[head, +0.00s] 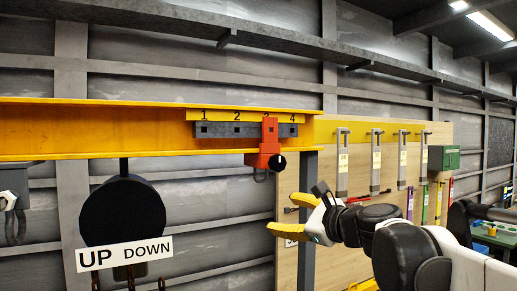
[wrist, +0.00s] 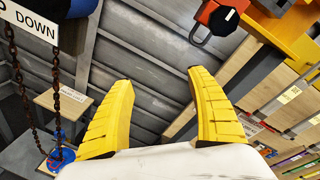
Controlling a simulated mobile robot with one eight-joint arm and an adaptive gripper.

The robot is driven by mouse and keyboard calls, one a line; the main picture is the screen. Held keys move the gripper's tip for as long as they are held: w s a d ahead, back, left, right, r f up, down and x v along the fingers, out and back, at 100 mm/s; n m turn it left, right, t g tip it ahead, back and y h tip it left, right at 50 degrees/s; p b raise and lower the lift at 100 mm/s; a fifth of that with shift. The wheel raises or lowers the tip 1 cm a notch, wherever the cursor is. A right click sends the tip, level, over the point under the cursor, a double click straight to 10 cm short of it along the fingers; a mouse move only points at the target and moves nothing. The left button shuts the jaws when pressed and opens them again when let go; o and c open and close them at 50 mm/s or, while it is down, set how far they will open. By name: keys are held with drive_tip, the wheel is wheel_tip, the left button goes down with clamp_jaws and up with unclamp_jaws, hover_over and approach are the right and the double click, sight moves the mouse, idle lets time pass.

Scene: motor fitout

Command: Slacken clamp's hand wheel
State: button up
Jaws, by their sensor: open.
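The red clamp (head: 268,145) sits on the yellow beam (head: 90,130), over the dark slotted bar and covering the spot between the marks 2 and 4. Its dark round hand wheel (head: 277,161) is at its lower right. In the wrist view the clamp (wrist: 205,14) is at the top right, with the hand wheel (wrist: 224,20) partly showing on it. My gripper (head: 290,214), with yellow fingers, is below and a little right of the clamp in the head view, apart from it. It is open and empty; the wrist view shows bare space between the fingers (wrist: 161,82).
A black hoist drum (head: 123,210) with an UP DOWN sign (head: 124,254) and chains hangs from the beam at left. A wooden tool board (head: 360,150) with several hung tools is behind at right. A dark post (head: 308,190) stands just right of the clamp.

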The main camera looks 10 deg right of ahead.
sight(280, 165)
drive_tip(key=w+d+r+m+t+p, duration=0.1)
drive_tip(key=w+d+r+m+p, duration=0.15)
drive_tip(key=r, duration=0.25)
drive_tip(key=w+d+r+m+t+p, duration=0.1)
drive_tip(key=d+r+m, duration=0.15)
drive_tip(key=r, duration=0.35)
drive_tip(key=shift+m+h, duration=0.3)
drive_tip(key=shift+h, duration=0.1)
drive_tip(key=p+x, duration=0.1)
drive_tip(key=x, duration=0.2)
drive_tip(key=p+x, duration=0.1)
drive_tip(key=x, duration=0.7)
drive_tip(key=shift+f+p, duration=0.3)
drive_tip(key=shift+p, duration=0.1)
drive_tip(key=shift+s, duration=0.1)
drive_tip(key=c, duration=1.2)
